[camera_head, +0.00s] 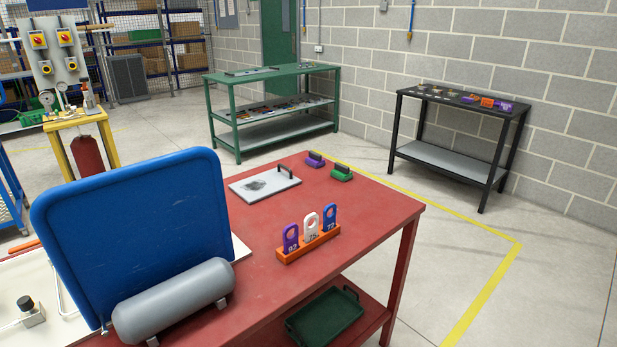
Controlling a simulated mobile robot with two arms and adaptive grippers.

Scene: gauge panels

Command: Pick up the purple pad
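The purple pad (314,160) is a small block with a yellowish strip on top. It lies near the far edge of the red table (375,218), beside a green pad (341,173) of similar shape. The purple pad is to the left of and a little behind the green one, and nothing covers it. Neither of my grippers shows in the head view.
A whiteboard plate (263,188) with a dark smudge and a handle lies near the pads. An orange rack (309,246) holds purple, white and blue tags. A large blue panel (140,240) and a grey cylinder (175,298) block the near left. The table's right side is clear.

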